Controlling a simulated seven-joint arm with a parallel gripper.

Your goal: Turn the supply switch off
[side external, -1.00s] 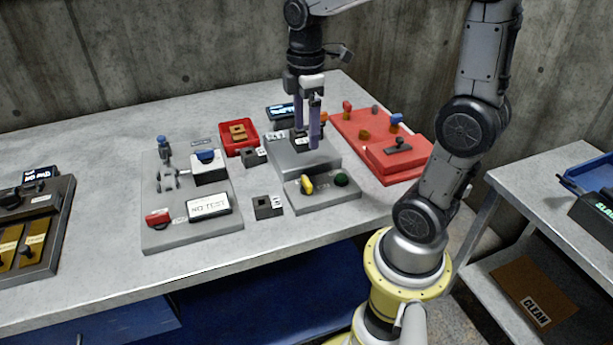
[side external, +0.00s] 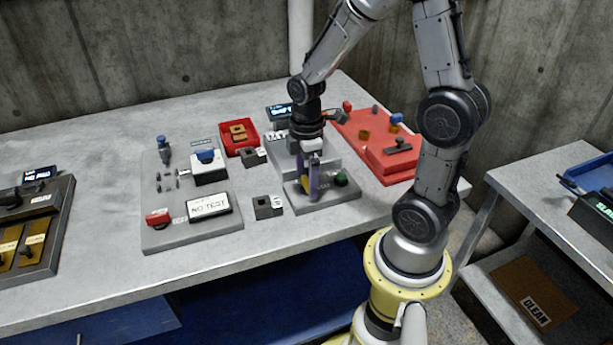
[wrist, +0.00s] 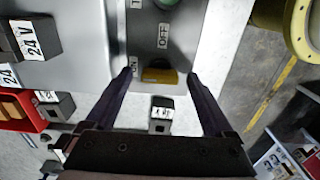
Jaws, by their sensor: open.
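The supply switch looks to be the yellow knob (side external: 305,182) on the grey control panel (side external: 340,197) at the front of the bench's middle. In the wrist view the yellow knob (wrist: 158,76) lies between my fingertips, with an "OFF" label (wrist: 163,36) beyond it and another label partly hidden by the left finger. My gripper (side external: 311,190) is open and low over the panel, its fingers on either side of the knob. It also shows in the wrist view (wrist: 160,78), with gaps beside the knob. Contact cannot be told. The fingers partly hide the knob in the side view.
A green button (side external: 341,179) sits on the same panel, right of the knob. A small black block (side external: 267,206) stands to the left. A raised grey housing (side external: 285,160) is behind, and a red board (side external: 385,150) with several parts is behind right.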

